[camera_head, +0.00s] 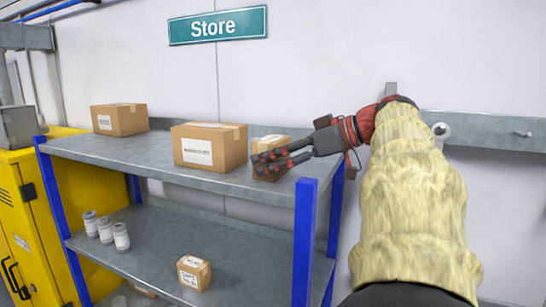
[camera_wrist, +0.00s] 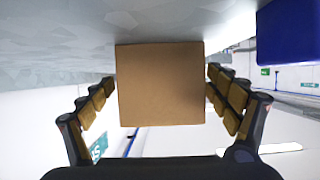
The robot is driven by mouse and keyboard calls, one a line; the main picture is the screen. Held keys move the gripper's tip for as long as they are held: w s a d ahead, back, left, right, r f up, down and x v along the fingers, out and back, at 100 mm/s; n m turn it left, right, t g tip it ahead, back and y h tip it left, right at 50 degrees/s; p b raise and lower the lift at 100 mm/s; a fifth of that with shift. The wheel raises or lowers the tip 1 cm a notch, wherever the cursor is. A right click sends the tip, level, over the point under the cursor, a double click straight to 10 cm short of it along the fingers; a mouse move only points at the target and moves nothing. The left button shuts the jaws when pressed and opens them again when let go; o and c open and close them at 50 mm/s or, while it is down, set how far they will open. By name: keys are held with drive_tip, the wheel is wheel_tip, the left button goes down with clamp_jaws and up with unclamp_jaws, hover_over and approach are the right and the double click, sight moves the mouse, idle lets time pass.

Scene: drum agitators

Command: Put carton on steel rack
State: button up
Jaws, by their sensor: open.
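The steel rack (camera_head: 104,150) has grey shelves and blue posts. A small brown carton (camera_head: 258,145) stands on its top shelf near the right end, partly hidden by my gripper. My gripper (camera_head: 260,163) is open, with its fingers over the near side of this carton. In the wrist view the carton's plain brown face (camera_wrist: 160,95) fills the space between my gripper's open fingers (camera_wrist: 160,78). Small gaps seem to show on both sides. A larger carton (camera_head: 228,150) and another carton (camera_head: 130,119) stand further left on the top shelf.
The lower shelf (camera_head: 160,258) holds a small labelled carton (camera_head: 193,272) and three pale cans (camera_head: 105,230). A blue post (camera_head: 304,240) rises at the rack's front right corner. A yellow cabinet (camera_head: 30,200) stands at left. The top shelf's front left is clear.

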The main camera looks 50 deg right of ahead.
drive_tip(key=shift+s, duration=0.1)
drive_tip(key=v, duration=1.1)
drive_tip(key=shift+s+d+r, duration=0.1)
drive_tip(key=shift+s+d, duration=0.15)
drive_tip(key=shift+s, duration=0.1)
